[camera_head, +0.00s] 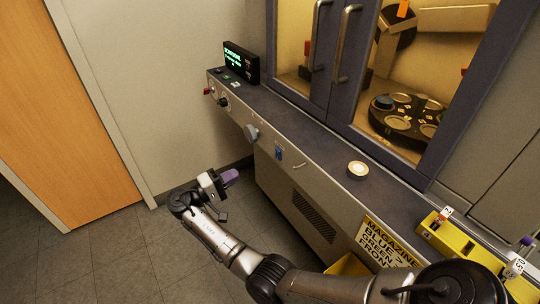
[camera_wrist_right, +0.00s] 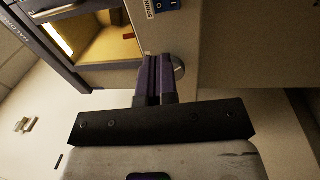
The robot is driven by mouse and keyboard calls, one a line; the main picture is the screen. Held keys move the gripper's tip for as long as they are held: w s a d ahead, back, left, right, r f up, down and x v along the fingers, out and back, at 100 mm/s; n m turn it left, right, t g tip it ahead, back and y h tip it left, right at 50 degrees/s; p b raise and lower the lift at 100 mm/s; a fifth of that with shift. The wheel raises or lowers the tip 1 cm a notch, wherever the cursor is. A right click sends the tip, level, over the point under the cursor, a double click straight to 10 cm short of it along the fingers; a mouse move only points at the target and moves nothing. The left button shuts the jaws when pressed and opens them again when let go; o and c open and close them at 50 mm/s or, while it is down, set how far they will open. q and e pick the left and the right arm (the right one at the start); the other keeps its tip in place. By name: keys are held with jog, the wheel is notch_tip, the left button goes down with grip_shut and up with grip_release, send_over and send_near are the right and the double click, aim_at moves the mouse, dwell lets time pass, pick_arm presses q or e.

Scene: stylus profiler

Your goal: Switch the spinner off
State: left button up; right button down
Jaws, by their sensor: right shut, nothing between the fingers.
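A blue rocker switch (camera_head: 278,153) sits on the front face of the machine, right of a round grey knob (camera_head: 251,132). The knob (camera_wrist_right: 180,69) shows partly behind my fingers. My right gripper (camera_head: 233,174), with purple fingers, is shut and empty, in front of and below the panel, apart from the switch. Its closed fingers (camera_wrist_right: 158,62) point toward the panel. My left gripper is out of view.
A dark carousel (camera_head: 405,118) with round dishes stands behind the machine's glass doors. A red button (camera_head: 208,91) and a lit green display (camera_head: 240,60) are at the left end. A round cream item (camera_head: 358,169) and yellow rack (camera_head: 445,238) stand on the ledge. Floor at left is clear.

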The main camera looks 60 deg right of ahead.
jog(key=b, duration=0.4)
send_near(276, 151)
jog(key=x, duration=0.5)
jog(key=shift+s+d+f, duration=0.1)
jog(key=shift+s+d, duration=0.2)
jog(key=shift+x, duration=0.85)
